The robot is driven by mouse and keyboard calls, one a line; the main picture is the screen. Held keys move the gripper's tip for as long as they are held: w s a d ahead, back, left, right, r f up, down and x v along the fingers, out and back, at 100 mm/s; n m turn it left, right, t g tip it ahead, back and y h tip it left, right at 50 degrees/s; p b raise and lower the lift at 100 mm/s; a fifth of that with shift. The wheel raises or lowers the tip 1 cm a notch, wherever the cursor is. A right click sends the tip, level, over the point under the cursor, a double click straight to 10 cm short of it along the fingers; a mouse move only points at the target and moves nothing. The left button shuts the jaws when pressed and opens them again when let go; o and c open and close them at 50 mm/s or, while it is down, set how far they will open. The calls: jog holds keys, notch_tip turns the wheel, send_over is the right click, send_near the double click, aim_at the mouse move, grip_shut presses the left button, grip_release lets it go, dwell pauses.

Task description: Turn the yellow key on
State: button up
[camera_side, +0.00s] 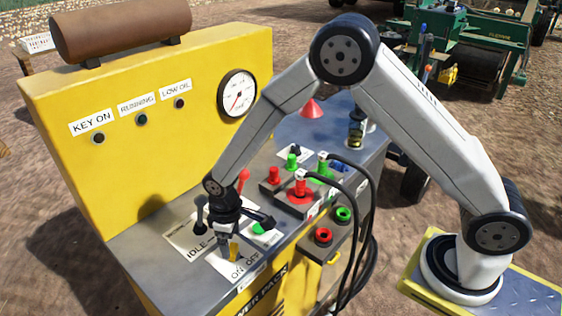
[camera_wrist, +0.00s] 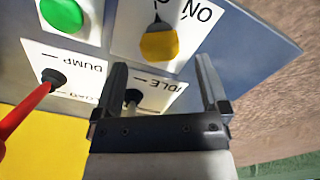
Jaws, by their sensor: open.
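The yellow key (camera_side: 233,250) stands on the white ON/OFF plate (camera_side: 226,264) near the front edge of the grey panel top. In the wrist view the yellow key (camera_wrist: 158,43) is beyond my fingertips, by the plate's "ON" lettering. My gripper (camera_side: 229,238) points down close to the key in the side view. In the wrist view my gripper (camera_wrist: 164,72) has its two fingers apart with nothing held between them. The key is not between the fingers there. Whether a finger touches the key cannot be told.
A black idle knob (camera_wrist: 132,97) shows between my fingers. A red lever (camera_wrist: 22,119) and a green button (camera_wrist: 62,14) are near. The yellow panel wall (camera_side: 140,150) rises behind.

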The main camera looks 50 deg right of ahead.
aim_at(232, 246)
jog(key=shift+f, duration=1.85)
grip_shut()
jog(key=shift+m, duration=0.3)
jog(key=m, duration=0.5)
jog(key=shift+m, duration=0.3)
jog(key=m, duration=0.5)
jog(key=shift+m, duration=0.4)
grip_release()
